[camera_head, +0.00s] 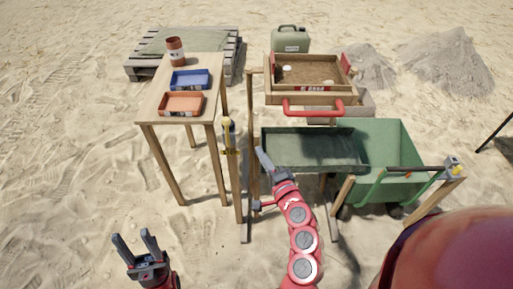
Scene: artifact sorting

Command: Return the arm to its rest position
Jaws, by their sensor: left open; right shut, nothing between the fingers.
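My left gripper (135,246) is at the lower left, over bare sand. Its two fingers point up and stand apart, with nothing between them. My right arm reaches up from the bottom middle, and its gripper (264,160) is in front of the left end of the dark green tray (350,158). The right gripper's fingers are together and I see nothing held in them. The gripper looks close to the wooden stand's post, but I cannot tell whether it touches.
A wooden table (150,108) holds a blue tray (190,82), an orange tray (182,105) and a brown jar (175,52). A sieve box (300,98) with a red handle (312,113) stands above the green tray. A green cart (395,150) is at right. Open sand lies left.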

